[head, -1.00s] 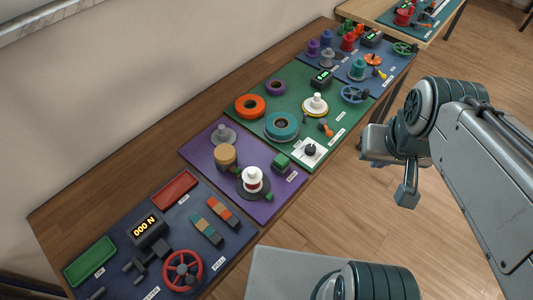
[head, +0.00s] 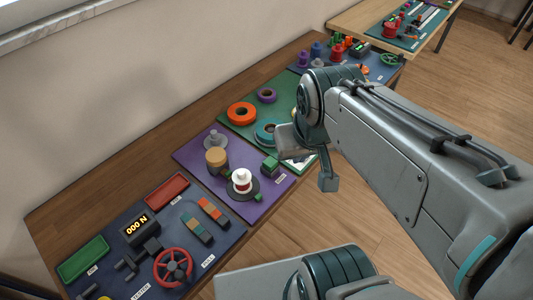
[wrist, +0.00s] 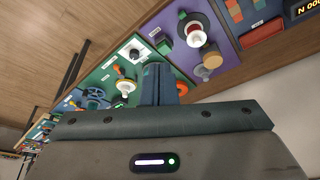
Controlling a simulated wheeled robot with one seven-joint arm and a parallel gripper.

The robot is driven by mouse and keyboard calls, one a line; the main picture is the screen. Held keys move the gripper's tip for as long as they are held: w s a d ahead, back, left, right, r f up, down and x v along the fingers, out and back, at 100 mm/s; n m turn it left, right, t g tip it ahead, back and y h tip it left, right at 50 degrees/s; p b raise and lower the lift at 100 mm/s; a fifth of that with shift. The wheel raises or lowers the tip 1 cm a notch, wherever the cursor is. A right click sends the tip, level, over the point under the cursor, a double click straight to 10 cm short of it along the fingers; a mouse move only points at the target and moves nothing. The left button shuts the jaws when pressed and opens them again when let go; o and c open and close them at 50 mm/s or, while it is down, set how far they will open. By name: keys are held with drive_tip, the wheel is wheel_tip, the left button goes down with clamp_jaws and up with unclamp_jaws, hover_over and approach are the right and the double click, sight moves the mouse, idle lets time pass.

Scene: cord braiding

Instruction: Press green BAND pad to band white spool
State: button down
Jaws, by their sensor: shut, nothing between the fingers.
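The white spool (head: 241,178) stands upright on a dark round base on the purple mat (head: 205,176); red shows around its lower part. The green pad (head: 270,164) sits on a dark block to its right, near the mat's right edge. In the wrist view the white spool (wrist: 196,38) and the green pad (wrist: 163,48) are both beyond the fingers, near the top. My gripper (head: 328,183) is shut and empty, in the air to the right of the pad, apart from it. Its closed fingertips (wrist: 156,68) show in the wrist view. The pad's label is too small to read.
A tan spool (head: 216,160) stands behind the white one. The navy panel (head: 120,260) with a red handwheel (head: 173,267) and a display (head: 141,229) is in front. The green mat (head: 240,128) with rings lies behind, partly hidden by my arm.

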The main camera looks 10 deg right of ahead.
drive_tip(key=w+f+n+g+b, duration=0.2)
drive_tip(key=w+f+n+b, duration=0.3)
drive_tip(key=w, duration=0.6)
drive_tip(key=n+g+b, duration=0.2)
drive_tip(key=b, duration=0.3)
hover_over(270, 161)
wheel_tip(270, 161, down, 8)
drive_tip(key=r, duration=0.1)
drive_tip(key=shift+f, duration=0.2)
wheel_tip(270, 161, down, 14)
drive_tip(key=shift+p, duration=0.75)
